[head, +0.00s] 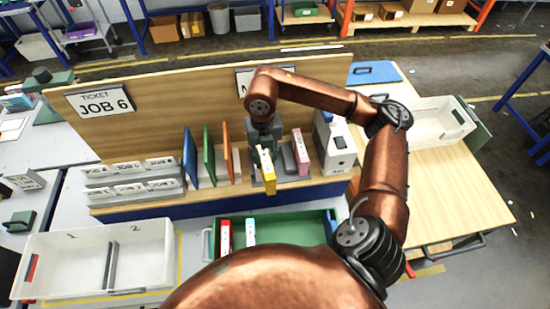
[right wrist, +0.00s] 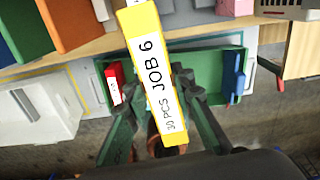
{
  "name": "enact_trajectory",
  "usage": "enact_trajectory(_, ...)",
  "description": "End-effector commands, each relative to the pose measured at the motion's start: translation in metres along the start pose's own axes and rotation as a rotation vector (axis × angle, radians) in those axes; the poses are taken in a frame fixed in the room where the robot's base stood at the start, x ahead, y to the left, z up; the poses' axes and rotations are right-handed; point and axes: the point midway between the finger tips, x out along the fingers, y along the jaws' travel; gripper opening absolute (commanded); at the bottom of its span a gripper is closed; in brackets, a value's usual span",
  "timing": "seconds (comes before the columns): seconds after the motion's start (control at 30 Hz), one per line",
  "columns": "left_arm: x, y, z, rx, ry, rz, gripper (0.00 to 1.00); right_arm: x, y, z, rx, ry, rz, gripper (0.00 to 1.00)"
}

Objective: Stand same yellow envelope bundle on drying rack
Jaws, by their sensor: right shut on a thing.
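The yellow envelope bundle (head: 267,172) is in my right gripper (head: 263,155), upright and slightly tilted in the head view. In the right wrist view the bundle (right wrist: 150,70) shows a white label reading "JOB 6" and "30 PCS", between the two green-grey fingers (right wrist: 158,105). The wooden bench has upright blue (head: 190,157), green (head: 209,155) and orange (head: 226,152) boards, which look like the rack. The bundle is right of the orange board and left of a pink piece (head: 300,152). I cannot tell whether its foot touches the bench. My left gripper is out of view.
A green tray (head: 209,243) in front holds a red-and-white bundle (head: 225,238) and others. A white bin (head: 60,262) marked 1 and 2 stands left. A "JOB 6" ticket sign (head: 100,100) is on the back board. A grey box (head: 335,145) stands right of the pink piece.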

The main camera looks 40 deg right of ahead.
Motion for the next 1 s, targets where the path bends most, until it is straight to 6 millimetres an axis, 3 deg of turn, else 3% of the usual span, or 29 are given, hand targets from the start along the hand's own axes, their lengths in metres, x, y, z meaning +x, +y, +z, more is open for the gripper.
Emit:
enact_trajectory(0.13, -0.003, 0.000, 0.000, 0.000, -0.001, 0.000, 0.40, -0.001, -0.006, 0.005, 0.081, 0.001, -0.001, 0.00)
enact_trajectory(0.27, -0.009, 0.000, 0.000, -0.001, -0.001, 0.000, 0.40, 0.008, -0.020, 0.022, 0.094, 0.004, -0.003, 0.00)
enact_trajectory(0.53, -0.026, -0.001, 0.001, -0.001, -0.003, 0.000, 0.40, 0.035, -0.052, 0.077, 0.091, 0.003, -0.002, 0.00)
enact_trajectory(0.7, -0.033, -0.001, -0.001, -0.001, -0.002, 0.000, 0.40, 0.067, -0.064, 0.099, 0.086, 0.003, 0.000, 0.00)
enact_trajectory(1.0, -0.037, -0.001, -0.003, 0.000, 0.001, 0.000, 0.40, 0.090, -0.072, 0.114, 0.080, 0.001, 0.000, 0.00)
